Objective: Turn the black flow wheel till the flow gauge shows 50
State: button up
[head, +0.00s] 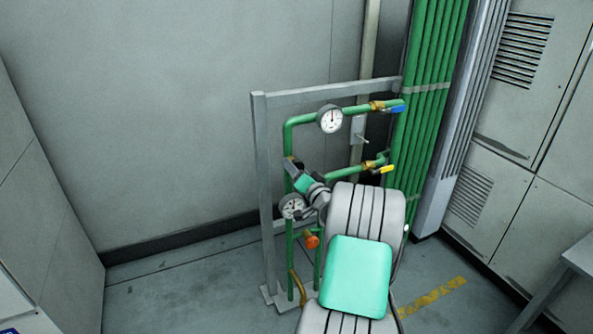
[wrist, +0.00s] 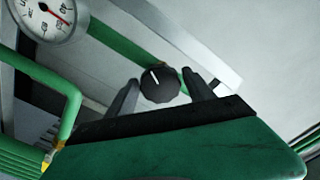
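The black flow wheel (wrist: 160,84) shows in the wrist view as a ribbed round knob with a white mark pointing up and slightly left. My gripper (wrist: 160,77) is open, with one finger on each side of the wheel and visible gaps between. I cannot tell how deep the fingers reach. A round white gauge (wrist: 50,17) with a red needle is cut off at the top left; its numbers are too small to read surely. In the head view, an upper gauge (head: 330,119) and a lower gauge (head: 292,206) sit on the green pipes. My arm hides the wheel there.
A grey frame (head: 262,170) carries the pipes. A blue handle (head: 397,109), a yellow handle (head: 383,169) and an orange wheel (head: 312,241) are close by. Green vertical pipes (head: 425,110) stand at the right. The floor (head: 180,285) left of the frame is clear.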

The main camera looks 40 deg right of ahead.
jog(key=shift+o, duration=0.8)
jog(key=v, duration=0.7)
jog(key=shift+s+a, duration=0.2)
jog(key=shift+s, duration=0.2)
